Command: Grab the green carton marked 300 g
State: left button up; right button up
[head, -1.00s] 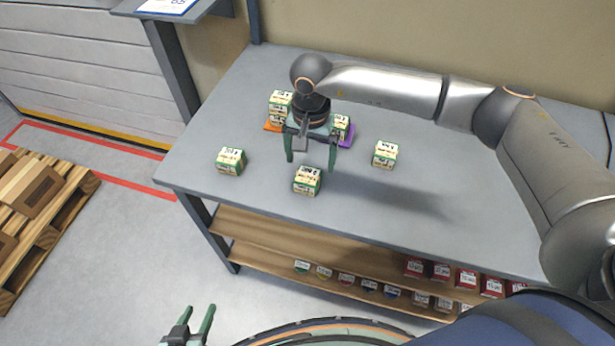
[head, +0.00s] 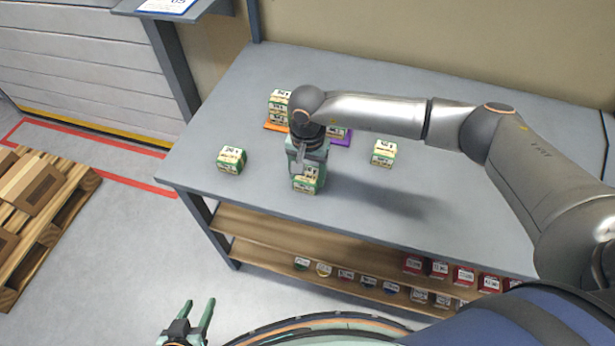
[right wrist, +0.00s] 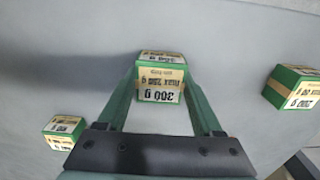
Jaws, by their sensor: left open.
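The green carton marked 300 g (right wrist: 161,92) is straight ahead of my right gripper (right wrist: 162,84) in the right wrist view, its label upside down. My right gripper is open, with one finger at each side of the carton; whether they touch it I cannot tell. In the head view, the carton (head: 306,183) stands near the table's front edge, partly hidden under my right gripper (head: 298,170). My left gripper (head: 196,318) is open and empty, low in the head view, away from the table.
Similar cartons stand to the left (head: 231,160) and right (head: 383,153). Behind, stacked cartons (head: 279,103) stand on an orange mat (head: 272,127), beside a purple mat (head: 344,137). The table's right side is clear.

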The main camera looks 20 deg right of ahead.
grip_shut()
dwell(0.3)
jog(key=shift+r, duration=0.1)
